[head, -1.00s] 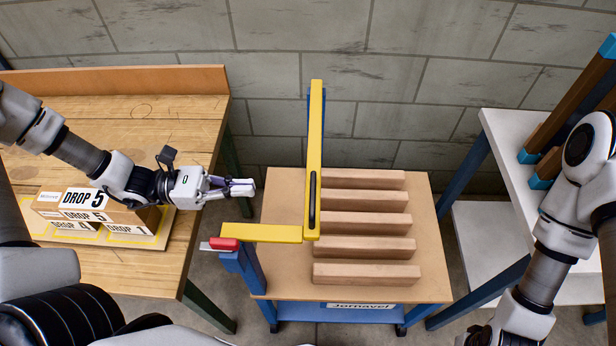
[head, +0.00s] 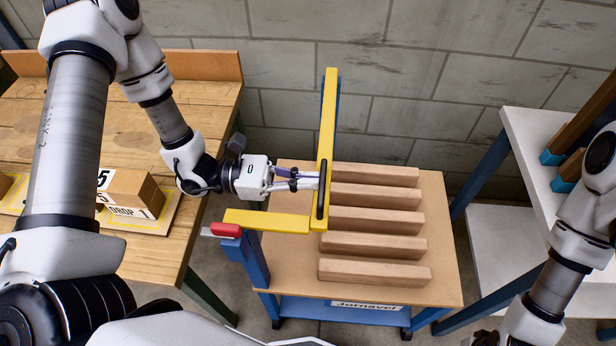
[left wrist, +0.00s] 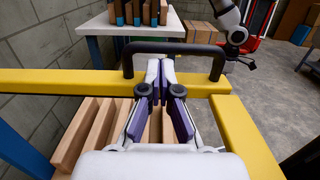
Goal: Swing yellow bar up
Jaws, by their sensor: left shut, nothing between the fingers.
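The yellow bar (head: 327,130) is L-shaped and lies across the trolley, its long arm running away from me and its short arm (head: 266,220) pointing left. It also shows in the left wrist view (left wrist: 60,82). A black handle (head: 321,190) stands on the long arm. My left gripper (head: 318,180) is shut and empty, its fingertips at the handle. In the left wrist view the fingertips (left wrist: 160,68) lie under the handle's top rail (left wrist: 172,47), over the bar; I cannot tell whether they touch.
The trolley (head: 290,288) carries several wooden blocks (head: 375,245) right of the bar. A red-tipped latch (head: 226,230) sits at the short arm's left end. A wooden bench (head: 200,110) with cartons stands left, white shelving (head: 530,130) right, a block wall behind.

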